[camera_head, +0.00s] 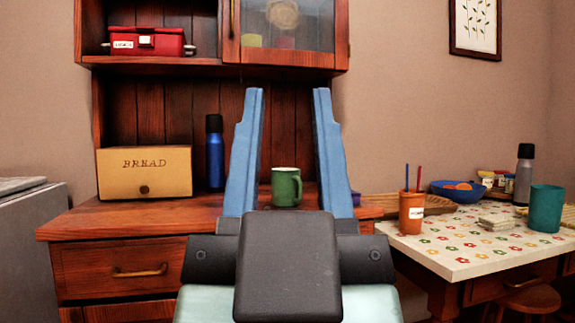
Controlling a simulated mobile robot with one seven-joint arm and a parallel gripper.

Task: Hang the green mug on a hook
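The green mug (286,188) stands upright on the wooden counter of the hutch. Its handle is on the right side, towards the camera. My gripper (287,95) is open, with two blue fingers spread wide apart. The mug shows in the gap between the fingers, farther back, and nothing is held. My gripper's dark body hides the counter in front of the mug. I cannot make out any hook in this view.
A bread box (145,173) and a blue bottle (215,152) stand left of the mug. A glass-door cabinet (285,25) and a shelf with a red box (147,41) are above. At right, a table (455,262) holds an orange cup (411,213), a teal cup (546,208) and a blue bowl (458,192).

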